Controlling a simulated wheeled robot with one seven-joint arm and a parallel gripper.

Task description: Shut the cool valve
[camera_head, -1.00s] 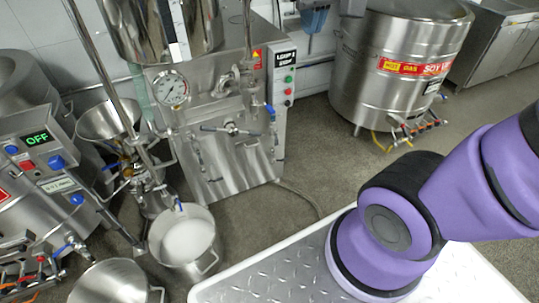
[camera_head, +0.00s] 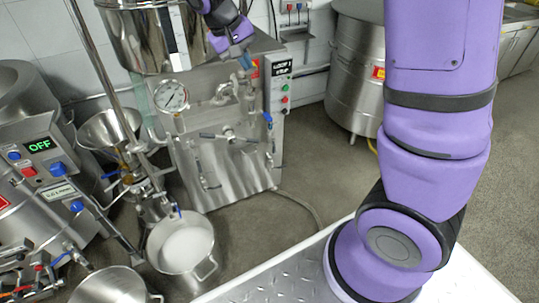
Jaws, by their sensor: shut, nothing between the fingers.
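I cannot read a label that marks the cool valve. My gripper (camera_head: 242,58) is small and partly hidden at the end of my purple wrist, by the machine's top pipework. It is shut and empty, above and left of the upright blue handle, apparently apart from it.
A steel machine (camera_head: 225,175) with a gauge (camera_head: 171,96) and a control box (camera_head: 281,85) stands at the back. A pot (camera_head: 205,270) of white liquid is on the floor before it. A panel reading OFF (camera_head: 40,145) is left. A large vat (camera_head: 352,75) stands behind my arm.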

